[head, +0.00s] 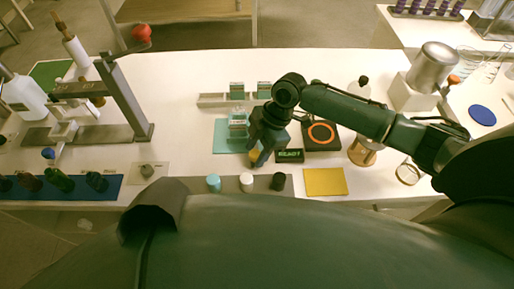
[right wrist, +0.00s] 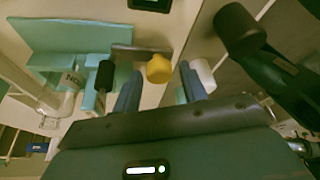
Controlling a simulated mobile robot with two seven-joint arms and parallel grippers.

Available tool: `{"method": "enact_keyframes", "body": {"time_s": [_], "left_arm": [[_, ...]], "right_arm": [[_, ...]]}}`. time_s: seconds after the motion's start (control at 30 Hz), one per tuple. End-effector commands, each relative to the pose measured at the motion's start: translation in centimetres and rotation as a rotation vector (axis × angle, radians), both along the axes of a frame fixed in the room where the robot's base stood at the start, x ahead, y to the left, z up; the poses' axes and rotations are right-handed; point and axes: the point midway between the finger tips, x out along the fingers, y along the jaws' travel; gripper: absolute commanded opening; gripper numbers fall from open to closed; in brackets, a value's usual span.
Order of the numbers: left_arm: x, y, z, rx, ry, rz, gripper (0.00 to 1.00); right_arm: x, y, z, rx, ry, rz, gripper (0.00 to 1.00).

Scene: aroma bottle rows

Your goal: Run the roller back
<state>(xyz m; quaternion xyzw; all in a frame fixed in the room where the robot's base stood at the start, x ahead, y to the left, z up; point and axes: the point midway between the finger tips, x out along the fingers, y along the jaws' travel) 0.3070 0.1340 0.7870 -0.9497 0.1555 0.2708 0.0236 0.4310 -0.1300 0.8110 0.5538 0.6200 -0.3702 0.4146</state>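My right gripper (head: 257,160) points down at the front edge of the teal mat (head: 224,134). In the right wrist view its two fingers (right wrist: 159,92) are apart, with a yellow knob or cap (right wrist: 159,68) showing between their tips, not visibly pinched. That yellow piece also shows beside the gripper in the head view (head: 254,155). A black cylinder (right wrist: 105,75) stands by a teal block left of the fingers; I cannot tell whether it is the roller. A clear labelled bottle (right wrist: 68,102) is beside it. The gripper hides part of the mat. My left gripper is out of view.
A grey strip in front holds blue (head: 213,183), white (head: 247,182) and black caps (head: 278,181). A dark sign (head: 290,156) and a black plate with an orange ring (head: 321,134) lie to the right. A yellow pad (head: 325,182) is front right. A press stand (head: 128,100) is left.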

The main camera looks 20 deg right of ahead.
Motion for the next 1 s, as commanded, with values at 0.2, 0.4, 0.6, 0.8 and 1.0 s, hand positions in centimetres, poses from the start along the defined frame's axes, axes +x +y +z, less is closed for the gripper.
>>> {"method": "enact_keyframes", "body": {"time_s": [0.2, 0.4, 0.6, 0.8, 1.0], "left_arm": [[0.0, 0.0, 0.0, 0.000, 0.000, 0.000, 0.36], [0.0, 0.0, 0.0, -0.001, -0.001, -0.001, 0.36], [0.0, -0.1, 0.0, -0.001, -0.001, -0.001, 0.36], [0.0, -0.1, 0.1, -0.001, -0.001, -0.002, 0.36], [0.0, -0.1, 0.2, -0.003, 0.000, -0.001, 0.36]], "right_arm": [[0.0, 0.0, 0.0, 0.000, 0.000, 0.000, 0.24], [0.0, 0.0, 0.1, 0.000, 0.000, 0.000, 0.08], [0.0, 0.0, 0.1, 0.000, 0.000, 0.000, 0.00], [0.2, 0.8, 0.1, 0.003, 0.000, 0.002, 0.00], [1.5, 5.2, 0.1, 0.006, 0.000, 0.003, 0.00]]}}
